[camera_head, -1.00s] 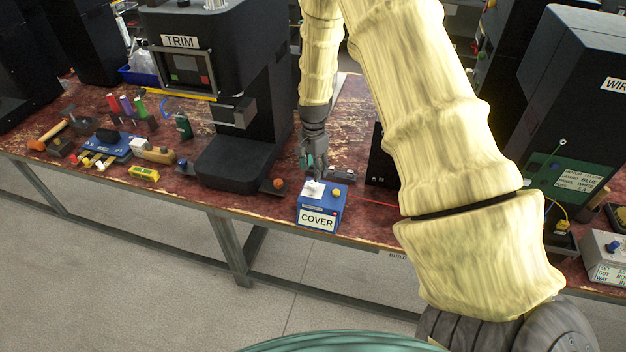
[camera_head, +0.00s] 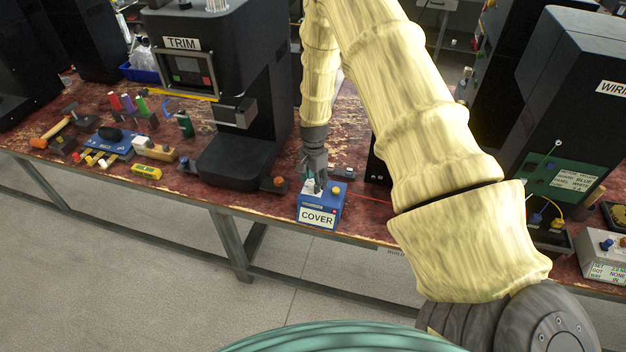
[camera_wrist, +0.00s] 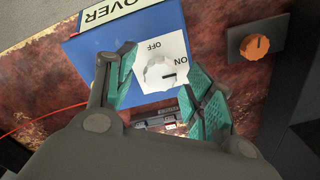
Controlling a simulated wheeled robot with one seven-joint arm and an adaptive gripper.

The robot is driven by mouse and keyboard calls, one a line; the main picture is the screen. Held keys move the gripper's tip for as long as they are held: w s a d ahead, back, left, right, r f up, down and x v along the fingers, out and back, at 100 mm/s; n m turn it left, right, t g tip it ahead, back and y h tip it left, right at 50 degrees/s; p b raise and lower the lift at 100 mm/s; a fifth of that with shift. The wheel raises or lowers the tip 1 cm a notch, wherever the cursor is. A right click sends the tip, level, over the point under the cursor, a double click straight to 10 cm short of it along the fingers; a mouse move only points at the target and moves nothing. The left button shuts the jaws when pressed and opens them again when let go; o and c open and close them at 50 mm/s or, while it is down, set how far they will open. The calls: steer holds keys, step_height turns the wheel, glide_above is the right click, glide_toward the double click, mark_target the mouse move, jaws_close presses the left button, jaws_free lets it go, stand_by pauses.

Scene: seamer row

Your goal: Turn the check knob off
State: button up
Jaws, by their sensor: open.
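A blue box (camera_head: 328,211) with a COVER label stands near the front edge of the bench. On its top is a white plate (camera_wrist: 176,47) marked OFF and ON, with a pale round knob (camera_wrist: 157,76). The knob's dark pointer mark faces the ON side. No "check" wording is readable on it. My gripper (camera_wrist: 163,92) is open, its teal-padded fingers on either side of the knob; I cannot tell whether they touch it. In the head view my gripper (camera_head: 316,184) is over the box top and hides most of the knob plate.
An orange knob on a dark block (camera_head: 279,183) sits left of the box. The black TRIM machine (camera_head: 240,165) stands behind it. A dark WIRING machine (camera_head: 563,110) is at the right. Tools and small parts lie on the left bench (camera_head: 60,170).

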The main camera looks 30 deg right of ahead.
steer(key=shift+c, duration=0.4)
steer(key=c, duration=0.9)
steer(key=shift+a, duration=0.15)
steer(key=shift+c, duration=0.2)
